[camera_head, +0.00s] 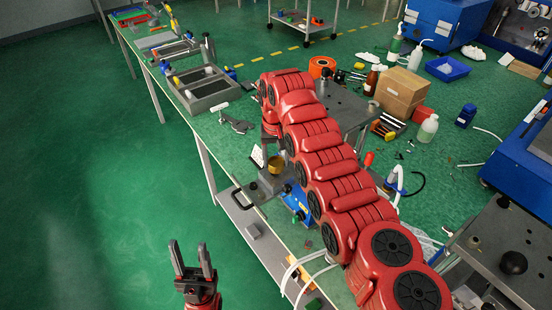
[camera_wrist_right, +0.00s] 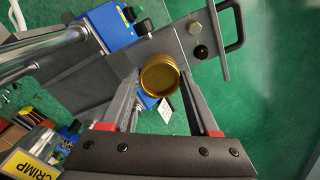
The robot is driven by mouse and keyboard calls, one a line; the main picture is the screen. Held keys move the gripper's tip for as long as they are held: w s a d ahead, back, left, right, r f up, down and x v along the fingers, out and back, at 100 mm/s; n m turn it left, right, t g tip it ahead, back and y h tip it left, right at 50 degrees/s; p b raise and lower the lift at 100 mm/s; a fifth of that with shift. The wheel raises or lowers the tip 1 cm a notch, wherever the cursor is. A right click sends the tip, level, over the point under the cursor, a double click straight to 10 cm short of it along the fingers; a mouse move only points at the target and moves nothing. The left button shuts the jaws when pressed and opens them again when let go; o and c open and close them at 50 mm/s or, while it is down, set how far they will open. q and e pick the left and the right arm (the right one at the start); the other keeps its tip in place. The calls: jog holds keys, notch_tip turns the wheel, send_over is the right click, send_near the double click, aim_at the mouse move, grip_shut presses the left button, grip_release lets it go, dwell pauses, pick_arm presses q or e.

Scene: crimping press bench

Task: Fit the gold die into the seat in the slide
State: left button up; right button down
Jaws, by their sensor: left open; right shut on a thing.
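The gold die (camera_head: 275,165) is a short round cup-like piece beside the press at the bench's front edge. It also shows in the right wrist view (camera_wrist_right: 160,78), between the fingertips of my right gripper (camera_wrist_right: 161,84), which is shut on it. In the wrist view the grey slide plate (camera_wrist_right: 165,43), with a black knob and a bolt, lies behind the die. The slide's handle (camera_head: 239,200) juts past the bench edge in the head view. I cannot make out the seat or the die's height over the slide. My left gripper (camera_head: 193,262) is open and empty, away from the bench.
My red right arm hides much of the press. A blue part (camera_head: 296,203) stands near the die. A white card (camera_head: 257,157) is close by. A grey tray (camera_head: 200,88) and a metal tool (camera_head: 237,124) lie farther along the bench. Green floor at left is clear.

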aim_at(276, 163)
jog(key=shift+f+b, duration=0.5)
jog(key=shift+f, duration=0.65)
jog(key=shift+c, duration=0.3)
grip_release()
jog(key=shift+f, duration=0.1)
notch_tip(276, 163, up, 6)
jog(key=shift+b, duration=1.25)
notch_tip(276, 163, up, 3)
jog(key=shift+a+r+p, duration=0.15)
jog(key=shift+r+p, duration=0.05)
jog(key=shift+p, duration=0.6)
notch_tip(276, 163, up, 8)
jog(key=p, duration=0.8)
